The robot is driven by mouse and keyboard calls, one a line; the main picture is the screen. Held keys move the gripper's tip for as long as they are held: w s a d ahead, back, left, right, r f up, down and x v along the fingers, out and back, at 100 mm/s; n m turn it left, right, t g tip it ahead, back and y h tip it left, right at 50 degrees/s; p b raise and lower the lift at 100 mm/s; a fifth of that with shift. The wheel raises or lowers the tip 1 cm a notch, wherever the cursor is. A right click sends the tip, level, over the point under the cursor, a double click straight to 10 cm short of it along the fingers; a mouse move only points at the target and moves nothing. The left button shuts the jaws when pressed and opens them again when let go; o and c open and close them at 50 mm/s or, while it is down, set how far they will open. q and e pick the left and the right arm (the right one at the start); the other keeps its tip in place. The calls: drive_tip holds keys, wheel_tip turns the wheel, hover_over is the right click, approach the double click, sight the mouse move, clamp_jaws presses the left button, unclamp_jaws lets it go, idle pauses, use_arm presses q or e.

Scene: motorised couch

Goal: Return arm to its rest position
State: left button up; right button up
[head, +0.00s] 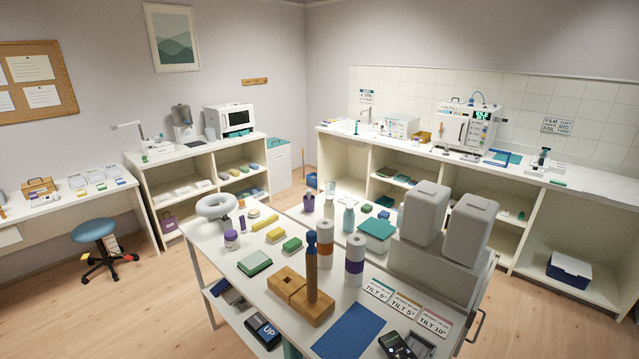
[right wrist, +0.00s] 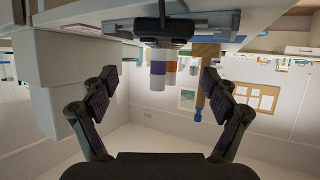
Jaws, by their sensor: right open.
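My right gripper (right wrist: 158,95) shows in the right wrist view, with its two dark fingers spread wide apart. Nothing is between them. The wrist picture is upside down, with the table (right wrist: 100,17) along its top. Beyond the fingers are the banded cylinders (right wrist: 157,75) and a wooden peg with a blue top (right wrist: 200,98), all apart from the fingers. Neither gripper shows in the head view, and my left gripper is in no view.
In the head view the white table (head: 240,298) holds a wooden block (head: 287,284), a blue mat (head: 348,331), a black device (head: 398,346), tilt cards (head: 405,308) and two grey boxes (head: 468,226).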

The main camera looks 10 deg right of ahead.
drive_tip(key=s+a+r+m+g+h, duration=0.2)
drive_tip(key=s+a+r+g+h, duration=0.2)
drive_tip(key=s+a+r+g, duration=0.55)
drive_tip(key=s+d+f+g+b, duration=0.1)
drive_tip(key=s+f+b, duration=0.1)
drive_tip(key=f, duration=1.5)
drive_tip(key=s+d+f+b, duration=0.1)
drive_tip(key=s+f+b, duration=0.1)
drive_tip(key=f, duration=1.5)
drive_tip(key=s+f+g+b, duration=0.1)
drive_tip(key=s+f+b, duration=0.2)
drive_tip(key=s+f, duration=1.4)
drive_tip(key=shift+s+d+f+m, duration=0.3)
drive_tip(key=shift+d, duration=0.1)
